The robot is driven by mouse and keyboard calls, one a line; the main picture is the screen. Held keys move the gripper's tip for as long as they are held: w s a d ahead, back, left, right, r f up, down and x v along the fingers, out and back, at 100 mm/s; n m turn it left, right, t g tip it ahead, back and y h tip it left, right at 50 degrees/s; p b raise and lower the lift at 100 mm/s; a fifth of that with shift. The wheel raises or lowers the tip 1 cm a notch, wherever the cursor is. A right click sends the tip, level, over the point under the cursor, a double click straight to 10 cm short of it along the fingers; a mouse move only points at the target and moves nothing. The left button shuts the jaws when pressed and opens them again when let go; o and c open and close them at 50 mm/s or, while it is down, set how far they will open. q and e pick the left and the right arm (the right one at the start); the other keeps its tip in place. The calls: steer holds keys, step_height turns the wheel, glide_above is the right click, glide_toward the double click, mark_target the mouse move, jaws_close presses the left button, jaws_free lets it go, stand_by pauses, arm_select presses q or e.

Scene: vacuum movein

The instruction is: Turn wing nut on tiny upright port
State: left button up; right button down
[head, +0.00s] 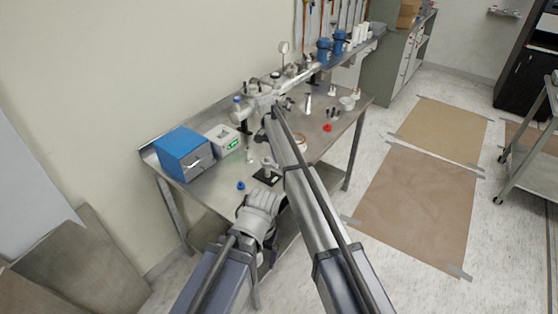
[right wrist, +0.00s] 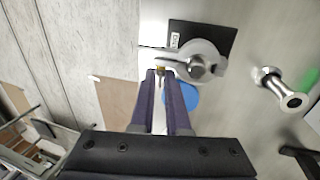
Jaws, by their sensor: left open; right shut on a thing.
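The upright port with its silver clamp (head: 267,163) stands on a black pad (head: 265,178) on the bench. In the right wrist view the clamp (right wrist: 197,62) shows as a rounded metal ring. The brass wing nut (right wrist: 160,71) sits at the clamp's left side. My right gripper (right wrist: 161,76) has its two dark fingers closed around the wing nut. Its fingers are hidden behind my arm in the head view. My left gripper (head: 272,255) is open and empty, low beside the bench's near end, partly hidden by its wrist.
A flanged metal tube (right wrist: 285,92) stands right of the clamp. A blue disc (right wrist: 182,98) lies close by the right fingers. A blue box (head: 183,152) and a white box with green display (head: 223,138) stand at the wall side. A blue cap (head: 241,185) lies near the pad.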

steer(key=c, duration=1.2)
jaws_free()
steer(key=shift+o, duration=0.2)
steer(key=p+v, duration=0.7)
steer(key=shift+r+p, duration=0.35)
steer(key=shift+r, duration=0.05)
steer(key=shift+a, duration=0.15)
